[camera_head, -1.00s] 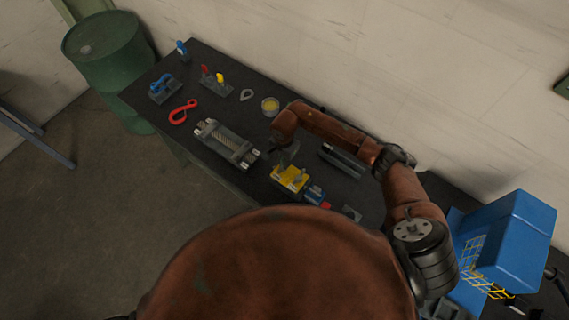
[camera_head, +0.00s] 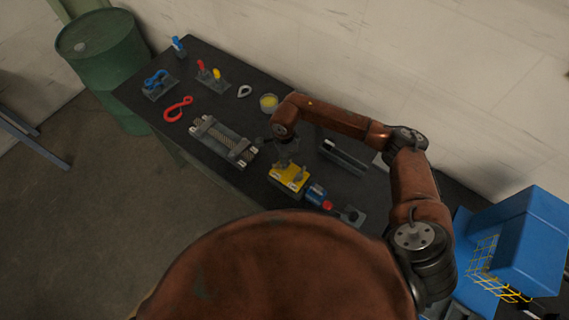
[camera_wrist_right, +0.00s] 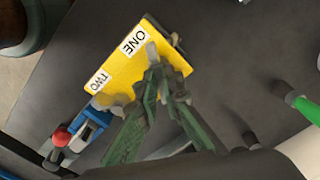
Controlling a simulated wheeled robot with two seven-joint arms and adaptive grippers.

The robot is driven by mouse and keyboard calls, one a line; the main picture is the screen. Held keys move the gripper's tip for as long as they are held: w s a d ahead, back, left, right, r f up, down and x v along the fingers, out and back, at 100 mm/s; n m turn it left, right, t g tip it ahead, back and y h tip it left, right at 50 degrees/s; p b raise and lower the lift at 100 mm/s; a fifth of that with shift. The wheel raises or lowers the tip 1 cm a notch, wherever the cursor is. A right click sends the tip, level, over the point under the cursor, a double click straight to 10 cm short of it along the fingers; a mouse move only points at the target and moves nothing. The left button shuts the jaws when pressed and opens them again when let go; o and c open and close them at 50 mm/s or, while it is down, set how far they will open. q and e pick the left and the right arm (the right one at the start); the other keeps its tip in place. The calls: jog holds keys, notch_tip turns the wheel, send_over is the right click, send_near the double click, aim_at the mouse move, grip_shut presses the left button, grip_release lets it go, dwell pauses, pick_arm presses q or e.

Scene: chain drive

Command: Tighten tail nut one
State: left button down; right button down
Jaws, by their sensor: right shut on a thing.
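A yellow block (camera_head: 288,178) sits on the dark table in the head view. In the right wrist view the yellow block (camera_wrist_right: 130,62) carries white labels, ONE (camera_wrist_right: 134,40) and TWO (camera_wrist_right: 99,81). My right gripper (camera_wrist_right: 158,66) is over the ONE end, its dark green fingers closed together on a small grey piece (camera_wrist_right: 151,50) beside that label. The fingers hide most of this piece, so I cannot tell its full shape. In the head view my right gripper (camera_head: 287,157) is at the block's far side. My left gripper is not in view.
A blue tool with a red end (camera_head: 317,196) lies beside the block. A grey clamp-like fixture (camera_head: 225,143) stands to the left, with a red hook (camera_head: 178,109) beyond. A round tin (camera_head: 268,103) and a dark channel (camera_head: 343,156) lie farther back.

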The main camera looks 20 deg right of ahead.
jog(key=m+b, duration=0.1)
jog(key=m, duration=0.1)
jog(key=f+m+b, duration=0.1)
jog(key=shift+s+a+f+m, duration=0.1)
jog(key=shift+s+m, duration=0.25)
jog(key=shift+m, duration=0.05)
jog(key=m+b, duration=0.2)
jog(key=shift+s+m, duration=0.1)
jog(key=shift+m, duration=0.2)
jog(key=m+b, duration=0.1)
jog(key=m, duration=0.2)
jog(key=shift+a+b, duration=0.1)
jog(key=shift+b, duration=0.25)
pick_arm(q)
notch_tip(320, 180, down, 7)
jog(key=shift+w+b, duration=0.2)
jog(key=shift+b, duration=0.2)
pick_arm(e)
jog(key=shift+s+m, duration=0.1)
jog(key=shift+m, duration=1.2)
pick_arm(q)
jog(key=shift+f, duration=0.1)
pick_arm(e)
jog(key=shift+r, duration=0.2)
jog(key=c, duration=2.1)
grip_release()
jog(key=shift+w+r, duration=0.15)
jog(key=shift+w, duration=0.1)
